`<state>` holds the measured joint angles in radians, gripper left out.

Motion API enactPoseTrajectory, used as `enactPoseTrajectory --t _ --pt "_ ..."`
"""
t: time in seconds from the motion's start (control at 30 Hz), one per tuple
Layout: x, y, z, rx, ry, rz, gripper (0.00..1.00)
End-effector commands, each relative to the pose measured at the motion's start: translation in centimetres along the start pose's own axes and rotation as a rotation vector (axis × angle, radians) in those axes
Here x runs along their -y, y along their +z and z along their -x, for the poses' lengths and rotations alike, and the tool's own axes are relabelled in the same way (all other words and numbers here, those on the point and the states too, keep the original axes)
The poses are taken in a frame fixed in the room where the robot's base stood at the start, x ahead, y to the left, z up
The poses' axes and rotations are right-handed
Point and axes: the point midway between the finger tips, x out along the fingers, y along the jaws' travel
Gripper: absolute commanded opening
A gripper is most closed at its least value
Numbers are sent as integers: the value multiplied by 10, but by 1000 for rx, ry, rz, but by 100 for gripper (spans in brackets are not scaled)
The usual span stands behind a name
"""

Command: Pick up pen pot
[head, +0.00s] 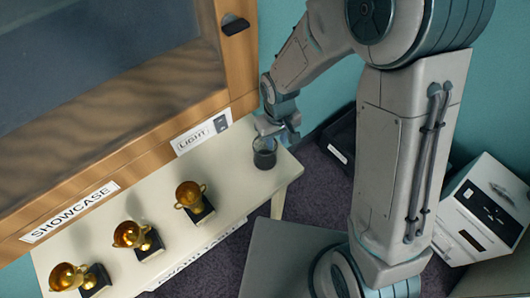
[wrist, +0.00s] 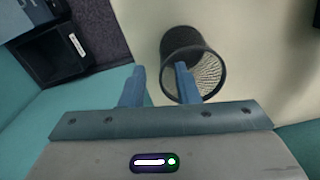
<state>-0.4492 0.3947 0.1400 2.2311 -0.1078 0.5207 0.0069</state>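The pen pot is a dark mesh cup (head: 264,158) standing upright at the right end of the white table. In the wrist view the pot (wrist: 182,40) shows its mesh wall and open rim; nothing is visible inside. My gripper (head: 277,130) is just above and beside the pot in the head view. In the wrist view my gripper (wrist: 158,68) is open, with its two blue fingers apart. The right finger overlaps the pot's rim, and the left finger is clear of it. Whether the finger touches the pot I cannot tell.
Several gold trophies (head: 189,196) on black bases stand along the white table (head: 232,197). A wooden showcase (head: 130,130) with "LIGHT" and "SHOWCASE" labels rises behind it. A black bin (head: 343,128) is on the floor right of the table; a white box (head: 488,207) stands farther right.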

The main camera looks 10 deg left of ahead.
Motion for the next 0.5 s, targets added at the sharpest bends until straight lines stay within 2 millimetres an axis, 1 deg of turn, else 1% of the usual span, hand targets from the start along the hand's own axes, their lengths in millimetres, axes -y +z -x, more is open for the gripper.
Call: enactPoseTrajectory --t 0.3,0.5 --pt "3 -4 -36 5 0 1 28" --pt "3 -4 -44 2 0 0 28"
